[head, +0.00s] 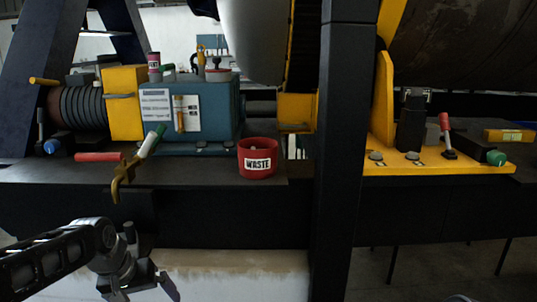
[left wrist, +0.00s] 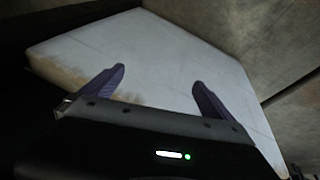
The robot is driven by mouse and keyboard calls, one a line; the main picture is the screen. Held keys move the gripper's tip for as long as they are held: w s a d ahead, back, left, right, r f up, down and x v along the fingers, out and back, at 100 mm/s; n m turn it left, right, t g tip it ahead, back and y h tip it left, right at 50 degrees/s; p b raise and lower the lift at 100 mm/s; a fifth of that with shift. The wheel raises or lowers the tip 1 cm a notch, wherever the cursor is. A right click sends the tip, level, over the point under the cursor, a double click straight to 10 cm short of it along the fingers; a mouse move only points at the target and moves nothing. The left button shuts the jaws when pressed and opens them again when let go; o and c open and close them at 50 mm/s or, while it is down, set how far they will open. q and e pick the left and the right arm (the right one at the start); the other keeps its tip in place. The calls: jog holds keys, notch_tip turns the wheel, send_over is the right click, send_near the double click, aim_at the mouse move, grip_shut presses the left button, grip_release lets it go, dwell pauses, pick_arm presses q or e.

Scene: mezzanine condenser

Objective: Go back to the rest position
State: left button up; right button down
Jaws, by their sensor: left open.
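My left gripper (head: 142,292) is at the bottom left of the head view, low and in front of the dark bench. Its arm comes in from the left edge. In the left wrist view its two purple-grey fingers (left wrist: 155,90) stand wide apart with nothing between them. Behind them is a pale, flat block (left wrist: 185,65), and I cannot tell how far off it is. My right gripper is not in view.
The dark bench edge (head: 70,172) is above my left gripper. A brass-coloured hooked tool (head: 122,178) overhangs that edge. A red WASTE bin (head: 258,158) and a blue machine (head: 205,108) stand on the bench. A dark post (head: 345,150) rises right of centre.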

pick_arm(q)
jog(key=s+d+f+h, duration=0.1)
jog(key=s+d+f, duration=0.1)
jog(key=d+f, duration=0.45)
jog(key=s+d+f+m+g+h, duration=0.1)
jog(key=s+d+f, duration=0.15)
jog(key=f, duration=0.75)
jog(key=s+d+f+h, duration=0.1)
jog(key=s+d+f, duration=0.1)
jog(key=d+f, duration=0.45)
jog(key=s+d+f+g, duration=0.1)
jog(key=s+d+f, duration=0.1)
jog(key=s+f, duration=0.5)
jog(key=s+d+f+g, duration=0.1)
jog(key=s+d+f, duration=0.2)
jog(key=s+f, duration=0.4)
jog(key=s, duration=0.5)
jog(key=shift+s+f, duration=0.15)
jog(key=shift+f, duration=0.1)
